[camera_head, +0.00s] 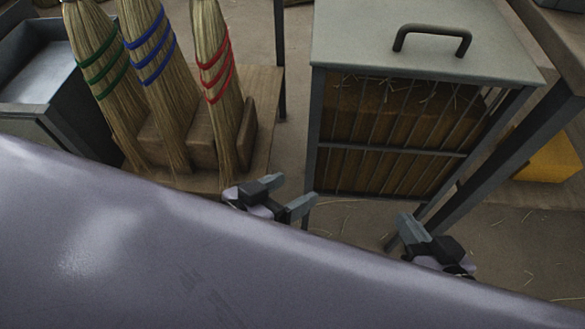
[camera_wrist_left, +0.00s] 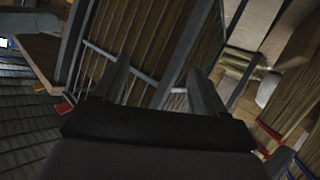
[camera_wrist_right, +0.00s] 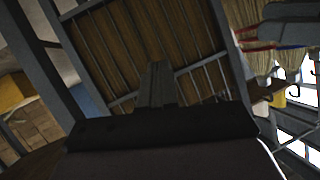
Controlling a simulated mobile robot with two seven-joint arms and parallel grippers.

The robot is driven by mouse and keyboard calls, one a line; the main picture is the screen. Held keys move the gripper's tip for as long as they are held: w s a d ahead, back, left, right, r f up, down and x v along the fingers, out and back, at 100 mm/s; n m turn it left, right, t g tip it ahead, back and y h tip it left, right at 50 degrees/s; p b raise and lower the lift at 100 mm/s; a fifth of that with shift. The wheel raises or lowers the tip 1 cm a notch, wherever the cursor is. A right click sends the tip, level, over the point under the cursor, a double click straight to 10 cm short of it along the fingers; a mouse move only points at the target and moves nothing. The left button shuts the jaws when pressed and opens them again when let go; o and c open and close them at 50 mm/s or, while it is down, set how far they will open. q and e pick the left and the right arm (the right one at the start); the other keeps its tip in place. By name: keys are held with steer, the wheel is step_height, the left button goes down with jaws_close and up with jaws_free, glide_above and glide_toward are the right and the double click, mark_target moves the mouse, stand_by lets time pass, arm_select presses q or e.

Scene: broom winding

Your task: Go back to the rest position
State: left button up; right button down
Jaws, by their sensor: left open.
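My left gripper (camera_head: 288,194) is open and empty, in front of the broom stand and left of the slatted cage. Its two spread fingers also show in the left wrist view (camera_wrist_left: 163,85), with the cage bars beyond them. My right gripper (camera_head: 408,222) is by the cage's lower right corner. In the right wrist view its fingers (camera_wrist_right: 157,80) are together with nothing visible between them. A large pale surface, apparently my own arm, covers the lower left of the head view and hides part of both grippers' arms.
Brooms bound in green (camera_head: 102,65), blue (camera_head: 150,50) and red (camera_head: 214,65) stand upright on a wooden stand (camera_head: 262,88). The slatted cage (camera_head: 350,40) has a handled lid. A grey bin (camera_head: 40,75) is far left, a yellow block (camera_head: 552,158) far right. Straw litters the floor.

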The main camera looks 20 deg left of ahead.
arm_select(q)
steer(key=s+a+r+y+p, duration=0.1)
steer(key=a+r+p, duration=0.2)
steer(key=p, duration=0.7)
steer(key=s+a+r+g+y+p, duration=0.1)
steer(key=s+a+r+p, duration=0.1)
steer(key=r+p, duration=0.5)
steer(key=s+a+r+y+p, duration=0.1)
steer(key=a+r+p, duration=0.3)
steer(key=p, duration=0.9)
steer(key=shift+s+a+r+y, duration=0.25)
steer(key=shift+a+r+y, duration=0.15)
steer(key=shift+r+y, duration=0.2)
arm_select(e)
steer(key=s+d+r+h, duration=0.2)
steer(key=d+r, duration=0.3)
steer(key=r, duration=0.2)
steer(key=s+d+r+g+h, duration=0.1)
steer(key=d+r, duration=0.3)
steer(key=r, duration=0.4)
steer(key=shift+s+d+h, duration=0.4)
steer(key=shift+s+h, duration=0.2)
steer(key=shift+s, duration=0.2)
arm_select(q)
steer(key=shift+a, duration=0.1)
arm_select(e)
steer(key=shift+w+a, duration=0.1)
